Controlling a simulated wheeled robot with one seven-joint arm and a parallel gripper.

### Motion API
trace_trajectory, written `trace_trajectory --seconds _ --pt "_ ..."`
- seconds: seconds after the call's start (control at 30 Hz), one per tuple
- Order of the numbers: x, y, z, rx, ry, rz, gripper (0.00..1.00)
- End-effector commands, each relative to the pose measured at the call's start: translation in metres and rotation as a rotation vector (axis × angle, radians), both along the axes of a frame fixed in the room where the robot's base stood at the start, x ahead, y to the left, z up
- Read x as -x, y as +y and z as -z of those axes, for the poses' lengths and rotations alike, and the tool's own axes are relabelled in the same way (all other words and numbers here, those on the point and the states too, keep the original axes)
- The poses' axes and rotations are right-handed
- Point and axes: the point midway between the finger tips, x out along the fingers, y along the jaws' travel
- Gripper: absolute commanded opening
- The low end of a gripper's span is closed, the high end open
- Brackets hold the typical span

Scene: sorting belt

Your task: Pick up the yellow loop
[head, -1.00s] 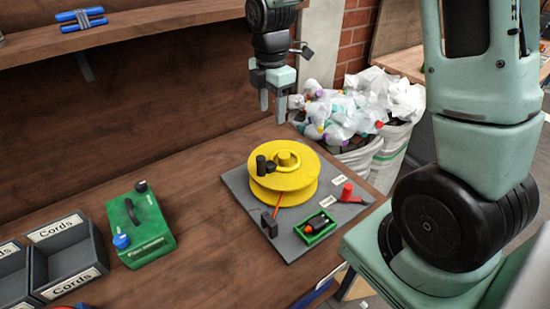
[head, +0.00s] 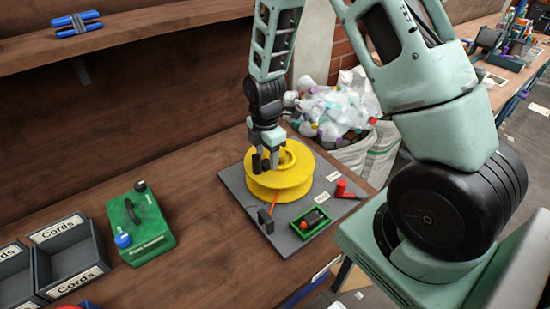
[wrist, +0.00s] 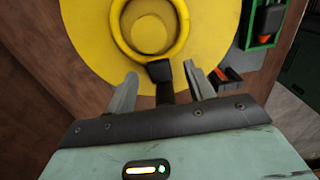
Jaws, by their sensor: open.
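The yellow loop (wrist: 184,24) is a ring with a black piece (wrist: 160,70) at its near side, lying on the flat top of a yellow spool (head: 283,187). In the wrist view it circles the spool's round hub (wrist: 149,34), and its far side is cut off by the picture's top edge. My gripper (wrist: 157,78) is open, with its two fingers apart on either side of the black piece. In the head view my gripper (head: 266,148) is just above the spool's top and partly hides the loop. I cannot tell whether the fingers touch anything.
The spool stands on a grey board (head: 236,188) with a green tray (head: 306,226), a red crank (head: 345,190) and a dark block (head: 265,220). Bare table lies between canister and board.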

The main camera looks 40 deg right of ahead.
Motion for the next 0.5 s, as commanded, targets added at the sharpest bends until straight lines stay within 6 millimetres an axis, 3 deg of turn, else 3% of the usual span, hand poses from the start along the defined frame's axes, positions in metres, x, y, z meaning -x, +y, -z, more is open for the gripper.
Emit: trace_trajectory --seconds 0.13,0.37,0.4,0.5 --pt "-0.0001 -0.0001 0.0121 0.0 0.001 -0.001 0.53" --pt "-0.0007 -0.0002 0.014 0.0 -0.002 0.0 0.53" --pt "-0.0007 -0.0003 0.014 0.0 -0.002 0.0 0.5" --pt "-0.0006 -0.0003 0.0139 0.0 -0.002 0.0 0.23"
